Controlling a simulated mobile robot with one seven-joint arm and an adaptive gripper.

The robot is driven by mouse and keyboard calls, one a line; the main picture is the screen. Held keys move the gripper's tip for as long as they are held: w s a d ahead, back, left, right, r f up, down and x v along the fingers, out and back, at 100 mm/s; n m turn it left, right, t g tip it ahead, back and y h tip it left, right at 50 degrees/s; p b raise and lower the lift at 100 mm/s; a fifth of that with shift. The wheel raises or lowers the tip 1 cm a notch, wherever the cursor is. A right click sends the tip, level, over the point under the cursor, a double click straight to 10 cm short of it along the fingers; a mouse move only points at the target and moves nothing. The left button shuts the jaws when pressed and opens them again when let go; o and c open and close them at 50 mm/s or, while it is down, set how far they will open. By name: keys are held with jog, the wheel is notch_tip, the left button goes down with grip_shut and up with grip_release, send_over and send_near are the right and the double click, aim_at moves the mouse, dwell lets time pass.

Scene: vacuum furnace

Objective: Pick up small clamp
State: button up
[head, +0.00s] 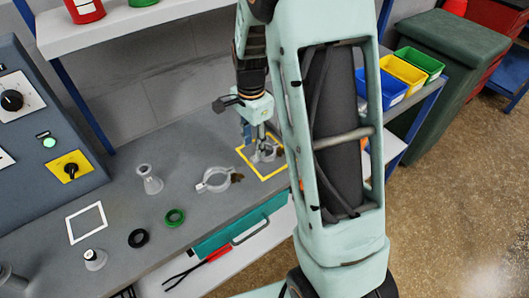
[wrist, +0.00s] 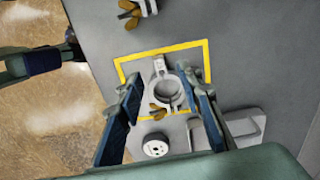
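The small clamp, a grey metal ring with a brown wing nut, lies inside the yellow square outline on the grey bench. It shows in the wrist view (wrist: 160,72) between my fingers, and in the head view (head: 268,155) partly hidden by my gripper. My gripper (head: 262,140) is above it, fingers pointing down. In the wrist view my gripper (wrist: 166,85) is open, with one blue-padded finger on each side of the ring. I cannot tell how far the fingertips are above the bench. A larger clamp (head: 214,180) lies left of the yellow outline.
A black ring (head: 138,238), a green ring (head: 174,217) and a flared metal fitting (head: 149,180) stand on the bench to the left. Blue (head: 391,88), yellow (head: 404,74) and green (head: 420,63) bins are at the right. A control panel (head: 40,120) borders the left.

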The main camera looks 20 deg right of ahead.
aim_at(254, 157)
notch_tip(254, 157, down, 5)
jog(key=shift+f, duration=0.1)
jog(key=shift+c, duration=0.2)
grip_shut()
